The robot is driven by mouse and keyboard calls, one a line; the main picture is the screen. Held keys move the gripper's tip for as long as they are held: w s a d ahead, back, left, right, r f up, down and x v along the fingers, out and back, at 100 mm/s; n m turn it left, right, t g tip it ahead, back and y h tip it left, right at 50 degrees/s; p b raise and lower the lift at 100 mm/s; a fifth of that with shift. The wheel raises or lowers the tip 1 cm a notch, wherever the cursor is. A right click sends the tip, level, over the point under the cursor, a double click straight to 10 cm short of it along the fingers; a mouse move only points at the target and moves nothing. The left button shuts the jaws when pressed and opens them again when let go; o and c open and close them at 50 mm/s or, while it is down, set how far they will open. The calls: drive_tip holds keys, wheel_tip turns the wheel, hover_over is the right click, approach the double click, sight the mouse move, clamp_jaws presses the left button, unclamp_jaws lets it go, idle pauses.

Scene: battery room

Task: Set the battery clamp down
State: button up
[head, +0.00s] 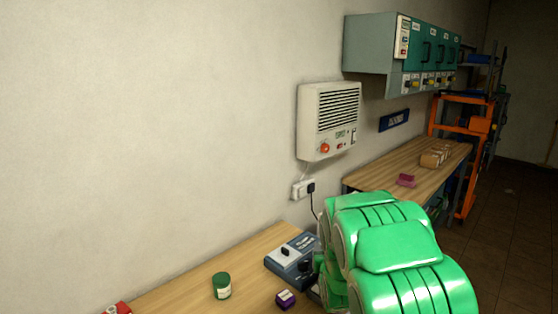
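I cannot make out the battery clamp in the head view. A red object (117,308), cut off by the bottom edge at the left, is too little shown to name. The near wooden bench (190,292) runs along the wall at the bottom. My green arm covers the bench's right end, and my gripper does not show. Whether it holds anything cannot be seen.
A wall charger (328,120) hangs above. A farther bench (390,170) holds a pink block (406,180) and brown boxes (434,158).

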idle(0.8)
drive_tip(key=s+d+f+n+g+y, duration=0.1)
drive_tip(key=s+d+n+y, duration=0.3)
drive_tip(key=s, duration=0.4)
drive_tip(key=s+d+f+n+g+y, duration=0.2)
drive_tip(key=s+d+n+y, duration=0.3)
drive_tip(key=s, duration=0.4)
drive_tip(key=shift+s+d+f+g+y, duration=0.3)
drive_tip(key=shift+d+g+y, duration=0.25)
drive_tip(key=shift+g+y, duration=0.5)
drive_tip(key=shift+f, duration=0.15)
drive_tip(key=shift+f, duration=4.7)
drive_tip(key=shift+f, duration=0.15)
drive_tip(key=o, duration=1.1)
